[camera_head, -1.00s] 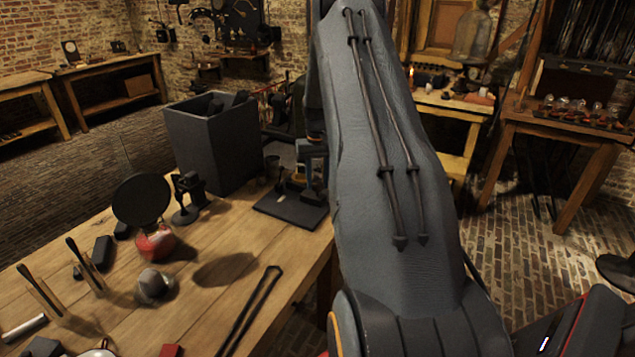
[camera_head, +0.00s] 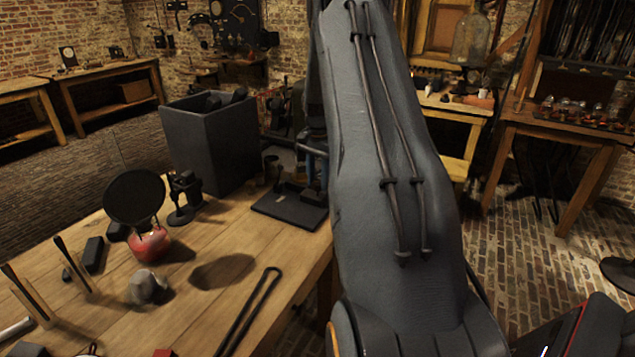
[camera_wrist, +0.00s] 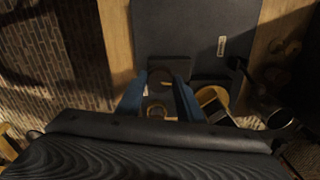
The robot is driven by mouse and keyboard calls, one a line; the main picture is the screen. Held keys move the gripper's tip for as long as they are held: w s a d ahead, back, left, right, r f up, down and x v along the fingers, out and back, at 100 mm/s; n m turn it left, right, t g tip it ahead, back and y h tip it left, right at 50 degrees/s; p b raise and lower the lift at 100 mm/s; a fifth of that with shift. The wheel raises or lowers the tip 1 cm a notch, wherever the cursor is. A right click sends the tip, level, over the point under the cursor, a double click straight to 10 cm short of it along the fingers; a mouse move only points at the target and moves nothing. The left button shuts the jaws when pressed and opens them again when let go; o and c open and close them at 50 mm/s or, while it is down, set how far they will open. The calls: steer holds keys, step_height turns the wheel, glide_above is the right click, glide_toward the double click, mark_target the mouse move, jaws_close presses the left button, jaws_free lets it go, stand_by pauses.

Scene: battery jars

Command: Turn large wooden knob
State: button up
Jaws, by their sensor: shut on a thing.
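In the wrist view, my gripper's (camera_wrist: 160,84) two blue fingers stand on either side of a round, wood-coloured knob (camera_wrist: 157,112). The gripper is shut on it; the knob is dim and partly shadowed, and its turned angle cannot be told. A second round wooden piece (camera_wrist: 212,97) lies just right of the right finger, partly covered by a dark block. In the head view, only a bit of blue gripper shows beside my arm, over the dark base plate (camera_head: 289,208) at the table's far edge. The knob is hidden there.
A tall dark bin (camera_head: 211,145) stands left of the plate. A red burner (camera_head: 150,243) with a black disc, a grey lump (camera_head: 146,287) and tongs (camera_head: 248,312) sit on the wooden table (camera_head: 195,320). A dark cup (camera_wrist: 278,115) is close on the gripper's right.

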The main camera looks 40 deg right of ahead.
mark_target(318, 182)
steer(key=shift+m, duration=0.7)
steer(key=shift+d, duration=0.1)
steer(key=shift+r, duration=0.1)
steer(key=o, duration=1.1)
steer(key=shift+c, duration=0.2)
steer(key=shift+r+b, duration=1.15)
steer(key=shift+r, duration=2.7)
